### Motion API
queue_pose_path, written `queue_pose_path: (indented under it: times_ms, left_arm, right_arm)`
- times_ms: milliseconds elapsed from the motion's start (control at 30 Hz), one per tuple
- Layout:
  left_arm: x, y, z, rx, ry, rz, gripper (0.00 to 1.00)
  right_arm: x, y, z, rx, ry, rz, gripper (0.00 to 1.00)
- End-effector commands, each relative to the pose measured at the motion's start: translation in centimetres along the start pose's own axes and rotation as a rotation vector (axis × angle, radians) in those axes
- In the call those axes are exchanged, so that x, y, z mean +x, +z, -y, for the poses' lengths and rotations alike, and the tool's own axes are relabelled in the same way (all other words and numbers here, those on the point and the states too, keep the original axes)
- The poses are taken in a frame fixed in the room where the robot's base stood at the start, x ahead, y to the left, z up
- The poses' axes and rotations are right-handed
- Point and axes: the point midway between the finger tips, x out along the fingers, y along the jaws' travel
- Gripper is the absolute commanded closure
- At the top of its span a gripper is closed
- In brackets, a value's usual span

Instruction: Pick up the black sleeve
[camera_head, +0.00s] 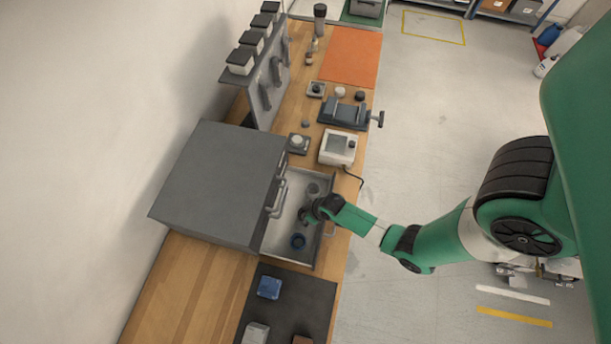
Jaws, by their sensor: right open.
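My right arm reaches in from the right, and its gripper (306,213) is low over the open drawer (281,239). The gripper is open, with its fingers small and dark. A dark blue ring-shaped part (298,241) lies in the drawer just below the gripper in the picture. A grey round part (313,188) lies in the drawer above the gripper. I cannot pick out the black sleeve for sure; it may be hidden at my gripper. My left gripper is not in view.
The drawer comes out of a grey cabinet (218,180) with a handle. A white device (338,147) and a dark vise (344,113) stand beyond it. A dark mat (296,290) with a blue block (269,287) is nearer. The orange mat (351,55) is clear.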

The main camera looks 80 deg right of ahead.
Motion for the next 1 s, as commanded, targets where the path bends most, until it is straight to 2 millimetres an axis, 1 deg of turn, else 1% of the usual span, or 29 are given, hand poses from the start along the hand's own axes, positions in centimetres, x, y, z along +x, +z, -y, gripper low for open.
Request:
queue_pose_path:
  times_ms: [100,133,633,667,867,1000]
  left_arm:
    - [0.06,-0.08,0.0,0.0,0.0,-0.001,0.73]
    - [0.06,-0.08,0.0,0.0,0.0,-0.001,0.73]
    - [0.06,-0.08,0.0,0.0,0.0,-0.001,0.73]
    - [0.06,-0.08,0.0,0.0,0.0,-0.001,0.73]
    - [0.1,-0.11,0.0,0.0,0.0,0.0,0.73]
    - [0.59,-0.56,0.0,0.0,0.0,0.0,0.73]
  right_arm:
    - [-0.09,-0.04,0.0,0.0,0.0,-0.001,0.0]
    - [-0.09,-0.04,0.0,0.0,0.0,-0.001,0.02]
    - [-0.11,-0.04,0.0,0.0,0.0,-0.001,0.92]
    - [-0.11,-0.06,0.0,0.0,0.0,-0.001,0.94]
    - [-0.17,-0.09,0.0,0.0,0.0,-0.002,0.94]
    - [-0.79,-0.37,0.03,-0.001,0.0,-0.002,0.94]
